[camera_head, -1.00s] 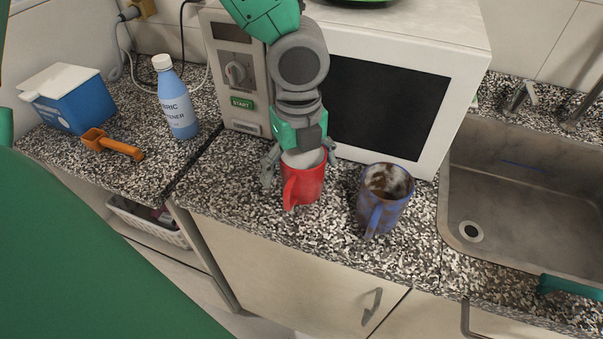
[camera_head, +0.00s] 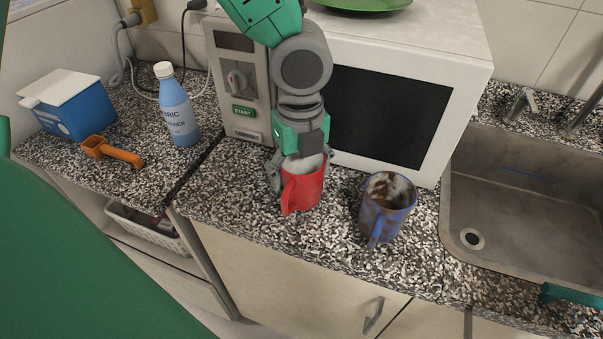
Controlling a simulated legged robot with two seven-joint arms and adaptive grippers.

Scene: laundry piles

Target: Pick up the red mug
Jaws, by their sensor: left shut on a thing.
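The red mug (camera_head: 303,192) stands upright on the speckled counter in front of the microwave, with its handle facing me. My left gripper (camera_head: 301,168) reaches down from above and is shut on the mug, with a finger at each side near the rim. Its base appears to rest on the counter. The gripper hides part of the mug's rim and inside. My right gripper is not in view.
A stained blue mug (camera_head: 385,212) stands close to the right. The microwave (camera_head: 455,100) is just behind. The sink (camera_head: 520,190) is at right. A blue bottle (camera_head: 177,110), orange scoop (camera_head: 110,152) and blue box (camera_head: 75,108) stand at left.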

